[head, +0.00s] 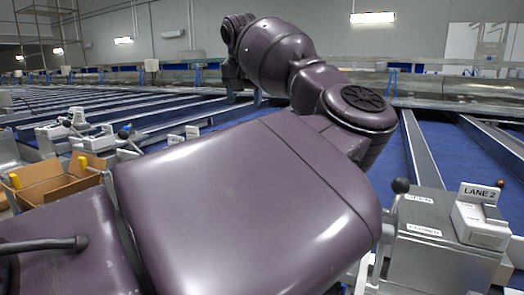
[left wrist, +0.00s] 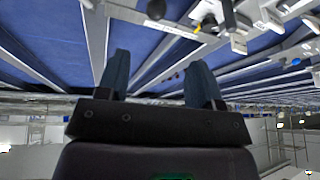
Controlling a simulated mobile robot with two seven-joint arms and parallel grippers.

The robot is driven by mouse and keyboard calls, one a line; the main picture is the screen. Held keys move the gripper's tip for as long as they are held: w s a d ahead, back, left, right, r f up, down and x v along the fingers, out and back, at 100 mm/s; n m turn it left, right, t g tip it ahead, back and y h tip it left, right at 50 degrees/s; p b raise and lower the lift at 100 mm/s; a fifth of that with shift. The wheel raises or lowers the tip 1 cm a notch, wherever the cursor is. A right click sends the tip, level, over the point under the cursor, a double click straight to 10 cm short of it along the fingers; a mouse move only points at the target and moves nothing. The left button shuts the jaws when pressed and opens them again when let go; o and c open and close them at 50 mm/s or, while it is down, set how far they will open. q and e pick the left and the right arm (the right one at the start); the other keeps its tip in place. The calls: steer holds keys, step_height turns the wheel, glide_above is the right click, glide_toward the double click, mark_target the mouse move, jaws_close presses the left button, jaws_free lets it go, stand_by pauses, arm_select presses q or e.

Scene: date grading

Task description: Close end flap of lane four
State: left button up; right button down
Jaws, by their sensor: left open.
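My left arm fills the middle of the head view. Its left gripper (head: 245,97) points down over the blue lanes at the far end of the arm. In the left wrist view its two dark fingers (left wrist: 157,80) stand wide apart with nothing between them. No sign reading lane four is legible and I cannot tell which end flap is its. A grey lane-end unit with a black knob (head: 123,133) stands left of my arm. A black knob (left wrist: 156,10) also shows at the top of the left wrist view. My right gripper is not in view.
A grey box marked LANE 2 (head: 478,192) stands at the right, with a black-knobbed lever (head: 400,185) and a red-brown knob (head: 500,183). An open cardboard box (head: 60,187) with yellow pieces is at the left. Blue lanes with metal dividers (head: 422,155) run behind.

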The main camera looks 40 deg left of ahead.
arm_select(q)
steer(key=shift+g, duration=0.3)
steer(key=x, duration=0.4)
steer(key=b+x, duration=0.1)
steer(key=x, duration=0.4)
steer(key=d+b+x, duration=0.1)
steer(key=x, duration=0.3)
steer(key=shift+w+a+f, duration=0.1)
steer(key=shift+w+f, duration=0.1)
steer(key=shift+w, duration=0.25)
steer(key=shift+w+a+f, duration=0.1)
steer(key=shift+a+f, duration=0.05)
steer(key=shift+f, duration=0.15)
steer(key=shift+w+a+f, duration=0.1)
steer(key=shift+f, duration=0.15)
steer(key=shift+c, duration=0.9)
jaws_close()
